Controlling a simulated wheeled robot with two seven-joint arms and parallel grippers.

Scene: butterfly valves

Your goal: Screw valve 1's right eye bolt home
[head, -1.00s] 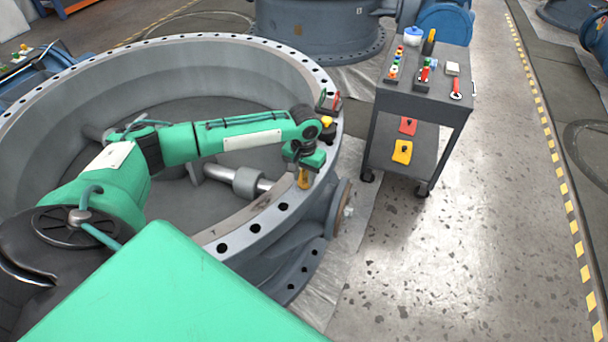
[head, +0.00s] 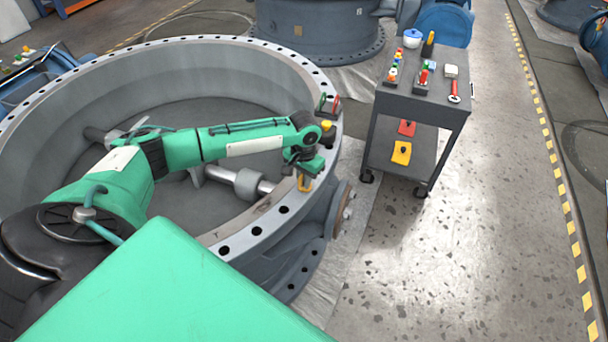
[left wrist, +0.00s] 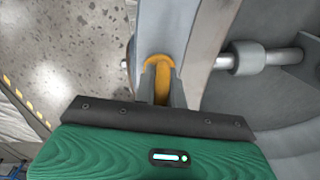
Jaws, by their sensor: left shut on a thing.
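Valve 1 is the large grey ring-shaped body with a drilled flange (head: 236,233). My left gripper (head: 304,176) reaches across the valve opening to the right part of its flange. It points down and is shut on a yellow eye bolt (head: 305,185). In the left wrist view, the eye bolt (left wrist: 162,84) sits between the two fingers (left wrist: 162,92) at the grey flange, its rounded top showing beyond them. The fingers and rim hide its thread, so I cannot tell how deep it sits. My right gripper is not in view.
A yellow-topped item (head: 326,126) and a small red and green item (head: 329,103) stand on the flange just beyond my wrist. A dark tool cart (head: 425,105) stands to the right. Open floor (head: 470,240) lies right of the valve.

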